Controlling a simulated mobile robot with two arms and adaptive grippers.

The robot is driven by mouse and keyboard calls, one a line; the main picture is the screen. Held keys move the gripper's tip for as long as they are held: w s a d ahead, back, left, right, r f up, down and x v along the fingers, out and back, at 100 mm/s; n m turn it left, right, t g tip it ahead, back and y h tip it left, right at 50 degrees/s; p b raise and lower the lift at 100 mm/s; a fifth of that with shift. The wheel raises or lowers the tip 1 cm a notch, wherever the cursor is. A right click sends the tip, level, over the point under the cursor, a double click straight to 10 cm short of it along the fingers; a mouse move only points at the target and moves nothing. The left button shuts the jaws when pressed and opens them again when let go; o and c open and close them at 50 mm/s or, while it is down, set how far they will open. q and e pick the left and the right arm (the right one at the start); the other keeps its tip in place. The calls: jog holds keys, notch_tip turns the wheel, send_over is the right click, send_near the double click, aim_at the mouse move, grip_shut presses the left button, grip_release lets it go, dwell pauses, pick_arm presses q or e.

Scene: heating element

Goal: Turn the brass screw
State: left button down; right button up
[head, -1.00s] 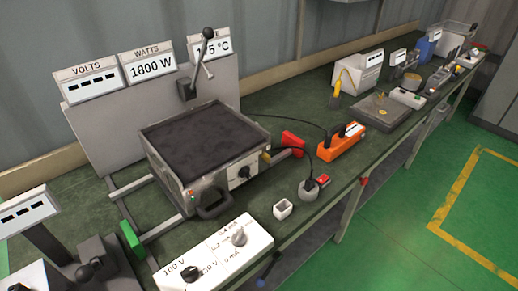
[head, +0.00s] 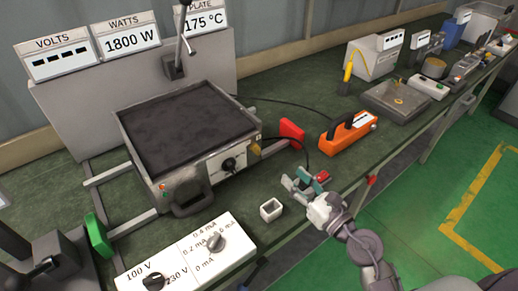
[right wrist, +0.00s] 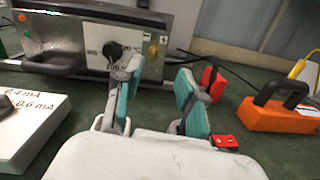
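The brass screw (head: 255,148) sits at the right end of the front of the hot plate box (head: 172,195), beside a black knob (head: 229,164). In the right wrist view the screw (right wrist: 153,50) shows ahead, between the fingers and beyond them. My right gripper (head: 303,182) is over the bench, to the right of and nearer than the screw, apart from it. Its teal-padded fingers stand open with nothing between them in the right wrist view (right wrist: 158,88). My left gripper is not in view.
A red block (head: 291,132) stands just right of the screw. An orange device (head: 347,134) with a black handle is farther right, with a black cable nearby. A red item (right wrist: 224,141) is close to the right finger.

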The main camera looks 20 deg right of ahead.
aim_at(259, 149)
jog(key=shift+n+y, duration=0.3)
jog(key=shift+n, duration=0.5)
jog(key=x, duration=0.4)
jog(key=p+x, duration=0.1)
jog(key=x, duration=0.4)
jog(key=f+p+x, duration=0.1)
jog(key=x, duration=0.3)
jog(key=shift+w+a, duration=0.35)
grip_shut()
